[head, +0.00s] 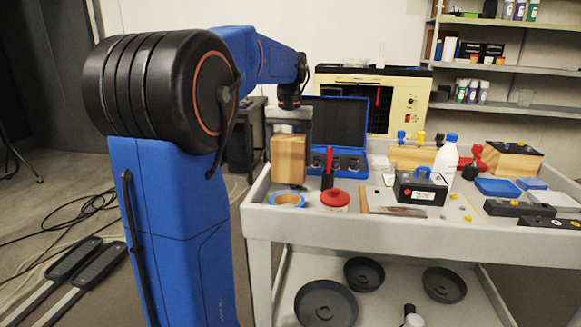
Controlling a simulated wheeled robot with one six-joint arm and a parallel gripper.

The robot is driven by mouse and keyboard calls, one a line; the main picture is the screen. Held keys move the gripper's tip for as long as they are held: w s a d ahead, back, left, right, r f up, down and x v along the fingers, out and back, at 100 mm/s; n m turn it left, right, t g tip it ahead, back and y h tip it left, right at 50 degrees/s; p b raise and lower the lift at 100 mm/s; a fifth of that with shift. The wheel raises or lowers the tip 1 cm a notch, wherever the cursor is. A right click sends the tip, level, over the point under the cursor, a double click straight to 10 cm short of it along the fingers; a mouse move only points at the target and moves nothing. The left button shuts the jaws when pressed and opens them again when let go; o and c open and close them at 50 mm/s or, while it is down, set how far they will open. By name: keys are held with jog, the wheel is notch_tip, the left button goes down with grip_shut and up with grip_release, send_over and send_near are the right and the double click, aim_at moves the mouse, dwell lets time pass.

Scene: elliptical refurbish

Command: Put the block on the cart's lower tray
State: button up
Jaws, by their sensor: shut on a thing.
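The wooden block (288,160) is a light brown upright box at the left end of the cart's upper tray. My gripper (289,129) reaches down from above and is shut on the block's top; the fingertips are mostly hidden. I cannot tell whether the block's bottom touches the upper tray or hangs just above it. The cart's lower tray (395,287) shows below, pale grey, with several dark round plates and a small bottle-like thing on it. Its left and back parts are partly hidden by the cart's frame and upper tray.
The upper tray (360,226) is crowded: blue tape roll (287,200), red-lidded tin (334,199), open blue case (335,138), white bottle (446,158) and black box (420,187). A cart post (261,285) stands at left. Cables (75,215) lie on the floor.

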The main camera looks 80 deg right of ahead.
aim_at(289, 136)
jog(key=shift+f, duration=1.9)
jog(key=shift+f, duration=0.1)
jog(key=o, duration=1.2)
jog(key=shift+c, duration=0.2)
notch_tip(289, 136, up, 12)
jog(key=shift+r, duration=0.1)
